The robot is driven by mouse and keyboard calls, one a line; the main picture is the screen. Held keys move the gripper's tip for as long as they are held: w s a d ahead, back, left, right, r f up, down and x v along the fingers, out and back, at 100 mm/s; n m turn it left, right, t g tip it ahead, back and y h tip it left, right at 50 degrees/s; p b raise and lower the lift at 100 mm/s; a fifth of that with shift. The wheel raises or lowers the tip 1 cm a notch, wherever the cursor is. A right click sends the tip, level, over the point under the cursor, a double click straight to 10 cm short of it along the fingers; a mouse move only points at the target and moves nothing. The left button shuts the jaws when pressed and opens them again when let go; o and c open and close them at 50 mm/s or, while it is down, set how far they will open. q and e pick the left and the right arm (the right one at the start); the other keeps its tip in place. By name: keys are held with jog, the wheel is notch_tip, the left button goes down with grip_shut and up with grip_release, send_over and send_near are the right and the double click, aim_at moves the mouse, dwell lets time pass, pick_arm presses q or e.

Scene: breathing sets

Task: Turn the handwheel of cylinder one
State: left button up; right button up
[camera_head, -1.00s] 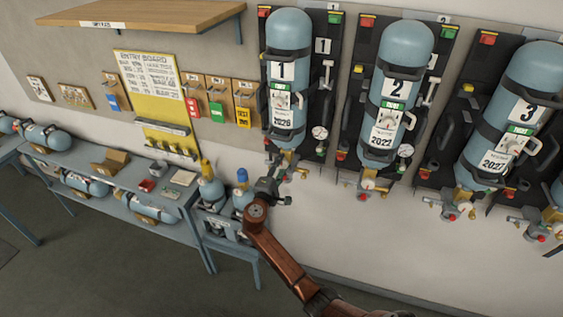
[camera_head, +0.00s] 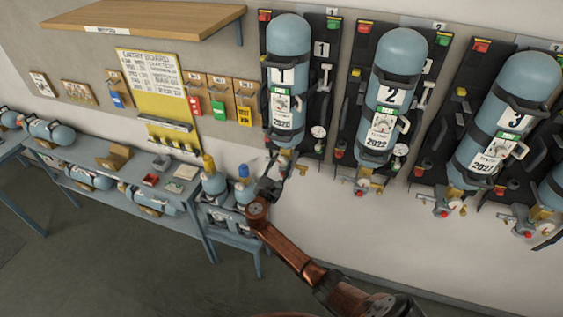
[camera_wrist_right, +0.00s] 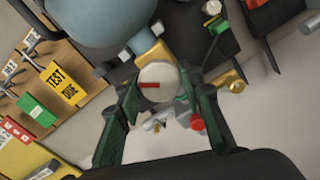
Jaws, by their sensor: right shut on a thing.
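Cylinder one (camera_head: 288,50) is a blue cylinder strapped upright to a dark wall panel, marked 1; its lower body fills the top of the right wrist view (camera_wrist_right: 100,15). Its handwheel (camera_wrist_right: 157,82), a pale round knob with a red mark, sits below the brass valve in the right wrist view. My right gripper (camera_wrist_right: 158,95) has its green-tipped fingers on both sides of the handwheel, shut on it. In the head view the right gripper (camera_head: 275,178) is at the foot of cylinder one and hides the handwheel. My left gripper is not in view.
Cylinder two (camera_head: 402,55) and cylinder three (camera_head: 525,80) hang to the right with their own valves. A gauge (camera_head: 319,131) hangs beside cylinder one. A blue rack (camera_head: 125,190) with cylinders stands left. A wooden shelf (camera_head: 145,18) juts out above.

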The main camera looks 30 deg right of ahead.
jog(key=n, duration=0.6)
jog(key=shift+n, duration=0.3)
jog(key=n, duration=0.6)
jog(key=shift+s+f, duration=0.1)
jog(key=n, duration=0.6)
jog(key=shift+d+n, duration=0.1)
jog(key=shift+n, duration=0.3)
jog(key=n, duration=0.4)
jog(key=shift+r, duration=0.25)
jog(key=shift+n, duration=0.7)
jog(key=shift+f+n, duration=0.1)
jog(key=shift+n, duration=0.3)
jog(key=o, duration=1.2)
jog(key=shift+c, duration=0.2)
